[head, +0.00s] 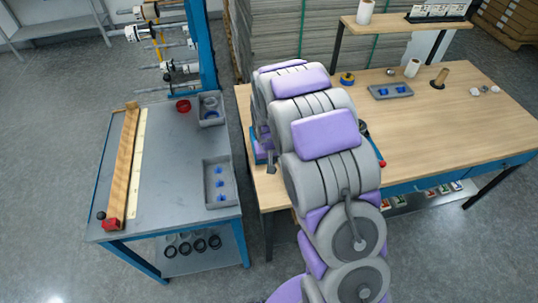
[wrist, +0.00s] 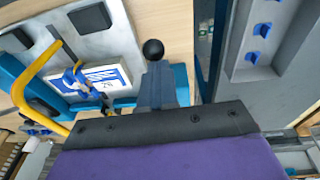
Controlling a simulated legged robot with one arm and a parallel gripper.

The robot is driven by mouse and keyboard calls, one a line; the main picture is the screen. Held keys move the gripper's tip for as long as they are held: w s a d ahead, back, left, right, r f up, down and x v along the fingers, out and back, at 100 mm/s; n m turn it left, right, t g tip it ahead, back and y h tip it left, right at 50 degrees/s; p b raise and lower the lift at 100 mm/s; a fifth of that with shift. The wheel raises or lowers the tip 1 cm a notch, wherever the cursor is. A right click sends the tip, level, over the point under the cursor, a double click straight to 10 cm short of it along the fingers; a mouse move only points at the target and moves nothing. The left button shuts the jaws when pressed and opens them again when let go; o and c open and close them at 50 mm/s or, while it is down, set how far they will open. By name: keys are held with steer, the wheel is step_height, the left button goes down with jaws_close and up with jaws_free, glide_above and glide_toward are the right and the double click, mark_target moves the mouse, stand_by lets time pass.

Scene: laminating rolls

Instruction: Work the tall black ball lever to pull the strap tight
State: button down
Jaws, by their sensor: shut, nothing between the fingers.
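The black ball (wrist: 153,50) of a lever shows in the upper middle of the wrist view. Its shaft is mostly hidden, and I cannot make out the strap. My gripper (wrist: 158,68) is shut and empty, its grey fingers pointing at the ball. The fingertips appear just below the ball in the picture; I cannot tell whether they touch it. A blue-framed device (wrist: 75,100) with a white and blue label and a bent yellow bar lies left of the fingers. In the head view, my arm hides most of this device (head: 259,146) at the wooden table's left edge.
The wooden table (head: 450,115) holds a small grey tray (head: 408,91) and rolls. A grey-topped table (head: 165,165) stands left across a narrow gap, with bins of blue parts (head: 207,190). A red block with a small black knob (head: 101,215) sits at its front-left corner.

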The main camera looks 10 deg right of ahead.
steer(key=shift+s+f+t, duration=0.25)
steer(key=shift+f+t, duration=0.1)
steer(key=shift+f, duration=0.15)
steer(key=shift+s+f+t, duration=0.25)
steer(key=shift+f+t, duration=0.1)
steer(key=shift+f, duration=0.15)
steer(key=shift+s+f, duration=0.25)
steer(key=shift+f, duration=0.5)
steer(key=shift+s+f, duration=0.1)
steer(key=shift+f, duration=0.05)
steer(key=w+p+v, duration=0.2)
steer(key=v, duration=1.1)
steer(key=shift+a+r, duration=0.25)
steer(key=shift+r, duration=0.05)
steer(key=shift+w+a, duration=0.1)
steer(key=shift+w, duration=0.05)
